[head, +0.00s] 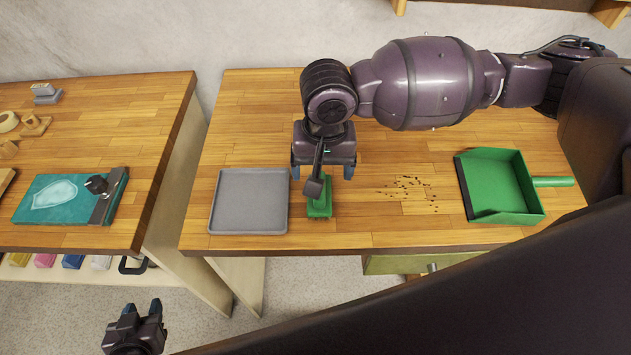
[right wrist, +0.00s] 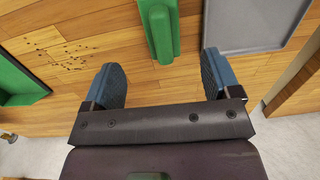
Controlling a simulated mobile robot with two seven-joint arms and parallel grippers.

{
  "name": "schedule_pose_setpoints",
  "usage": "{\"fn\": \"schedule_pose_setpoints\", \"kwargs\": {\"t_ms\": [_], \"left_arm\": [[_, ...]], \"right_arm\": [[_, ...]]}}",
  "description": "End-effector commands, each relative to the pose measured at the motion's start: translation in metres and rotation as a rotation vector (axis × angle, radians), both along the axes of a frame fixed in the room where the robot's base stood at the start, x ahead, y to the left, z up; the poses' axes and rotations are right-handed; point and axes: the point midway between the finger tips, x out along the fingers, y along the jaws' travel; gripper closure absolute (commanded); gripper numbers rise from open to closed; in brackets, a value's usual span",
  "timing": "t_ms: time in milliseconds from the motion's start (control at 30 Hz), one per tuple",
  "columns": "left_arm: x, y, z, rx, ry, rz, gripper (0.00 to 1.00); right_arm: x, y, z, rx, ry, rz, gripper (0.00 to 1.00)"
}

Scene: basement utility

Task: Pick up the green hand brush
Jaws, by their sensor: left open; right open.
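The green hand brush (head: 319,207) lies on the wooden table near its front edge, between a grey tray and a scatter of dark crumbs. Its upper part is hidden under my right gripper in the head view. My right gripper (head: 323,172) is open above the brush, with one finger to each side of it. In the right wrist view the green brush (right wrist: 158,30) lies ahead of the open fingers (right wrist: 160,82), between their lines, and nothing is held. My left gripper (head: 142,312) is open and empty, low at the bottom left, off the table.
The grey tray (head: 249,229) lies just left of the brush. Dark crumbs (head: 412,188) lie to the right, then a green dustpan (head: 492,184). A second table (head: 150,130) at the left holds a teal board (head: 62,198). The table's back left is clear.

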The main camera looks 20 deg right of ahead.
Motion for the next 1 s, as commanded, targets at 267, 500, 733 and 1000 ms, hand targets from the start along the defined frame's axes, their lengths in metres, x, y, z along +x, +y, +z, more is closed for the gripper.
{"fn": "schedule_pose_setpoints", "kwargs": {"t_ms": [267, 500, 733, 1000], "left_arm": [[-0.002, 0.001, -0.003, 0.001, 0.004, 0.001, 0.57], [-0.011, 0.002, -0.012, 0.002, 0.024, 0.005, 0.57], [-0.009, 0.002, -0.013, 0.002, 0.022, 0.004, 0.57], [-0.005, 0.002, -0.014, 0.002, 0.014, 0.002, 0.57]], "right_arm": [[0.002, -0.006, -0.011, -0.027, 0.010, -0.033, 0.17], [0.003, -0.005, -0.045, -0.025, 0.008, -0.031, 0.17], [0.005, -0.003, -0.062, -0.025, 0.006, -0.029, 0.17], [0.009, 0.001, -0.097, -0.025, 0.006, -0.029, 0.17]]}}
